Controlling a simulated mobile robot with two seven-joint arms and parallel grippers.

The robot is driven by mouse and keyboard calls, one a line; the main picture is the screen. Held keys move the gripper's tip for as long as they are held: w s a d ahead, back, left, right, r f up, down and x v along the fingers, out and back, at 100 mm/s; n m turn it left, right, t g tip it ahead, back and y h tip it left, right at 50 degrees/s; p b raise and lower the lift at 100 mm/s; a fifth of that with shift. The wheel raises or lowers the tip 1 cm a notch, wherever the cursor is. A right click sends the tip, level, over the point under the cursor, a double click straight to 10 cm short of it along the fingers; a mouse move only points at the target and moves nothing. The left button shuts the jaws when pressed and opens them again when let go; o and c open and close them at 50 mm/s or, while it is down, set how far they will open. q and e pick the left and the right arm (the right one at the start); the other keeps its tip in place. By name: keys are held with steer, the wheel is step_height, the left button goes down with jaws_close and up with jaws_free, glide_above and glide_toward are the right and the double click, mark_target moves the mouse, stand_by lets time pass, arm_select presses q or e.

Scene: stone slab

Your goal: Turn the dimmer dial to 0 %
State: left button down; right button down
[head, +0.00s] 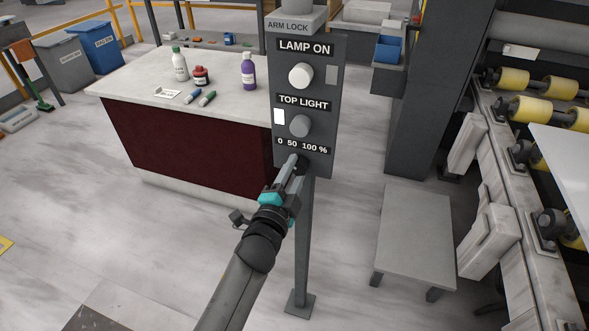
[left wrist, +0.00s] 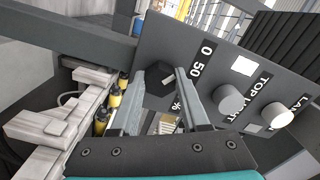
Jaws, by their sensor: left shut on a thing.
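A dark control panel (head: 325,110) on a post carries the label "0 50 100 %" near its bottom. The black dimmer dial sits under this label; the left gripper largely hides it in the head view. In the left wrist view the dial (left wrist: 155,80) shows between the two fingers, with a pale mark on its face. Its exact setting cannot be read. My left gripper (head: 298,162) is shut on the dial, and its fingers (left wrist: 167,78) reach up to the panel face. My right gripper is not in view.
Above the dial are a grey TOP LIGHT knob (head: 299,125) and a white LAMP ON knob (head: 300,75). A stone-topped counter (head: 130,75) with bottles and markers stands behind left. A low grey table (head: 415,230) and a roller conveyor (head: 520,105) are at right.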

arm_select(q)
steer(key=shift+n, duration=0.7)
steer(key=shift+c, duration=1.9)
jaws_free()
steer(key=p+v, duration=0.2)
steer(key=v, duration=1.3)
steer(key=shift+s, duration=0.1)
